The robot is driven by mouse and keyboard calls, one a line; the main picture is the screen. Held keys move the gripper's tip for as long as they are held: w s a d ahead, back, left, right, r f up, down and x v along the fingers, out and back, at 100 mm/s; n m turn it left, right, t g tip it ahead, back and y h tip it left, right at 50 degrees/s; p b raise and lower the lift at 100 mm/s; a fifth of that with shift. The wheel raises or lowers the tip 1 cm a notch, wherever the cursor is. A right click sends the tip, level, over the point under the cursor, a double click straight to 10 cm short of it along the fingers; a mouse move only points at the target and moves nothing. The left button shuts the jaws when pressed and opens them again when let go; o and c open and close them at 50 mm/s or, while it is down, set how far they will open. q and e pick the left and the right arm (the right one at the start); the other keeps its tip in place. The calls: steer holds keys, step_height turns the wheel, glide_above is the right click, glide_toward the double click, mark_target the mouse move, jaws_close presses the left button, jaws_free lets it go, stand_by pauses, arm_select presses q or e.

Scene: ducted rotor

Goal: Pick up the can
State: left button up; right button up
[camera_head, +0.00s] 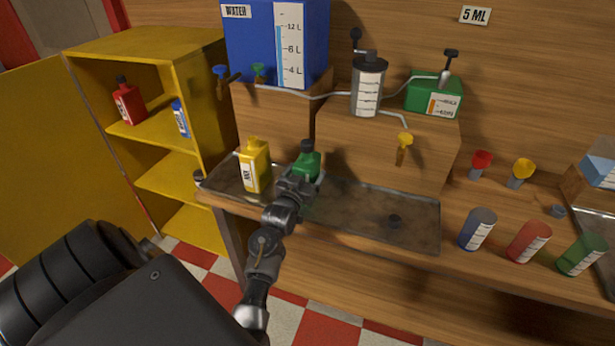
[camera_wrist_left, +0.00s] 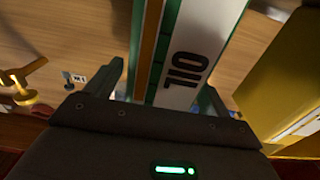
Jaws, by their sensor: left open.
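A green can (camera_head: 308,165) with a dark cap stands in the metal tray (camera_head: 345,205) on the bench. In the left wrist view the can (camera_wrist_left: 190,50) shows close up, with a white label reading OIL. My left gripper (camera_head: 297,187) is at the near side of the can. Its open fingers (camera_wrist_left: 160,95) stand on either side of the can in the wrist view. I cannot tell whether they touch it. A yellow can (camera_head: 254,166) stands just left of the green one. My right gripper is not in view.
A blue water tank (camera_head: 277,40) and wooden blocks (camera_head: 380,145) stand behind the tray, with a yellow tap (camera_head: 404,145) overhanging. Blue, red (camera_head: 529,241) and green containers stand at right. A yellow cabinet (camera_head: 150,50) holds a red can (camera_head: 127,102). The tray's right part is mostly clear.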

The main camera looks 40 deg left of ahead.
arm_select(q)
steer(key=shift+x, duration=0.85)
steer(key=c, duration=1.5)
steer(key=shift+a+r, duration=0.1)
steer(key=shift+c, duration=0.4)
steer(key=shift+r, duration=0.1)
